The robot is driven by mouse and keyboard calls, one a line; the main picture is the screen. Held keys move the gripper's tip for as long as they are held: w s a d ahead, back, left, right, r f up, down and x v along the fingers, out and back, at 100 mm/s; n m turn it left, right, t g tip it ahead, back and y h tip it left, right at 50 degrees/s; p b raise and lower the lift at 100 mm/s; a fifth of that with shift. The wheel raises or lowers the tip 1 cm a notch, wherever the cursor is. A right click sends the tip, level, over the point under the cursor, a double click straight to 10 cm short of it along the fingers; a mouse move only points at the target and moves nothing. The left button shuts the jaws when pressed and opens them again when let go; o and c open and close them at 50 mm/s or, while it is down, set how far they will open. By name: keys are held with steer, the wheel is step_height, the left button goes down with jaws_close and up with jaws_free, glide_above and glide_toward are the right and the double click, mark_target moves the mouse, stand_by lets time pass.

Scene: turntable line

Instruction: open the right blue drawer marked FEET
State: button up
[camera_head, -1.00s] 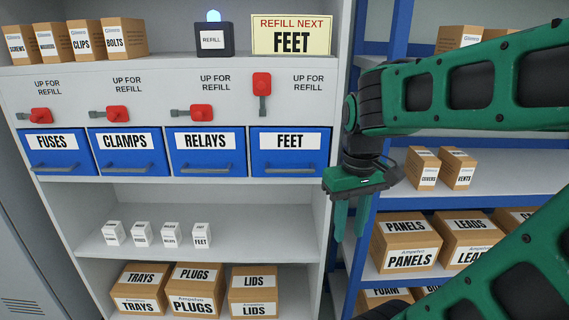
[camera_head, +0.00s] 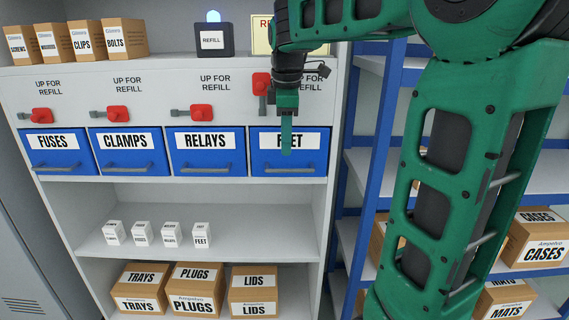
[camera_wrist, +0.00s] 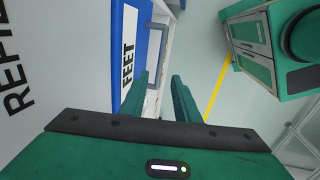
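The blue FEET drawer (camera_head: 262,163) is the rightmost of the row of blue drawers and looks shut, flush with its neighbours. Its grey bar handle (camera_head: 290,171) runs along its lower front. My gripper (camera_head: 287,150) points down in front of this drawer and hides part of its label. In the wrist view the drawer front (camera_wrist: 121,95) lies left of my fingers, and the handle (camera_wrist: 152,65) shows beyond the fingertips. My gripper (camera_wrist: 160,80) is open there, with an empty gap between its fingers. I see no contact with the handle.
A red lever (camera_head: 262,85) above the FEET drawer stands upright; the other red levers (camera_head: 201,112) lie sideways. Small white boxes (camera_head: 202,235) stand on the shelf below. A blue rack (camera_head: 352,130) with boxes stands at the right. My arm covers much of the right side.

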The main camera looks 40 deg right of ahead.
mark_target(287, 171)
steer(key=f, duration=0.5)
steer(key=w+d+f, duration=0.1)
steer(key=f, duration=0.1)
steer(key=shift+w+f, duration=0.1)
steer(key=shift+f, duration=0.1)
jaws_close()
